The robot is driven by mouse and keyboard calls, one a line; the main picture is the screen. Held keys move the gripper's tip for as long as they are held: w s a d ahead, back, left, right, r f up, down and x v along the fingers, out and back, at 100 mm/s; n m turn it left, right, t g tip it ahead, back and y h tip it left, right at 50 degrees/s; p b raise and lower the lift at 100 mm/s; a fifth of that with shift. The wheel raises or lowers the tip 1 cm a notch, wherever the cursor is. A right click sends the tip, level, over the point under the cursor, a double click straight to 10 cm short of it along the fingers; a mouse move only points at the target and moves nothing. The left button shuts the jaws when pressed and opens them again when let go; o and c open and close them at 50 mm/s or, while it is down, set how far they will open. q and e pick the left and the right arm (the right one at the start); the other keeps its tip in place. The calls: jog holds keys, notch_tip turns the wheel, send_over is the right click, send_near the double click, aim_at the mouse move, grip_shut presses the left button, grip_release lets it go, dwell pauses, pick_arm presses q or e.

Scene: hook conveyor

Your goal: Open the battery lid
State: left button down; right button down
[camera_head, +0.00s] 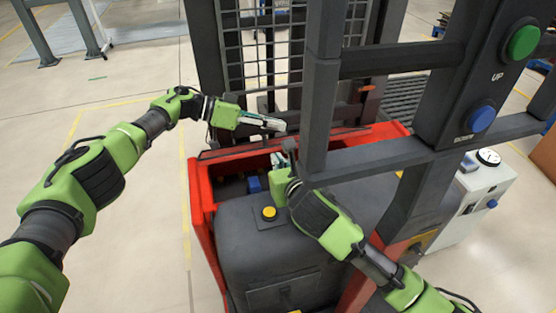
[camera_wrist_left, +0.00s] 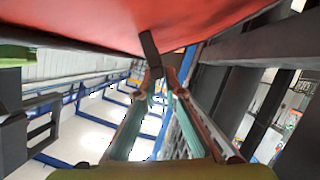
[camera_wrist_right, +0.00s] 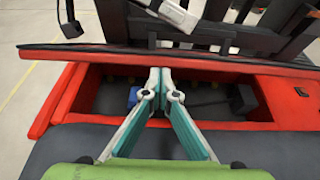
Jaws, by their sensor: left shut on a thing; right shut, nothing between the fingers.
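The red battery lid (camera_wrist_right: 240,64) is raised on edge behind the open battery compartment (camera_wrist_right: 110,95) in the right wrist view. Its red face (camera_wrist_left: 90,18) fills the top of the left wrist view. My left gripper (camera_head: 281,125) is shut on a dark handle (camera_wrist_left: 149,46) at the lid. My right gripper (camera_head: 282,160) is shut and empty, low over the front of the compartment; its fingertips (camera_wrist_right: 160,80) hide part of the inside. A blue part (camera_wrist_right: 133,97) and dark parts show inside.
A yellow button (camera_head: 269,213) sits on the dark cover (camera_head: 240,250) in front of the compartment. A dark post (camera_head: 320,110) and crossbar (camera_head: 380,158) stand close beside my right gripper. A mesh guard (camera_head: 262,50) rises behind. Open floor lies left.

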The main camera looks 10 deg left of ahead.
pick_arm(q)
jog(key=shift+w+a+f, duration=0.15)
jog(key=shift+a+f, duration=0.05)
jog(key=shift+a, duration=0.05)
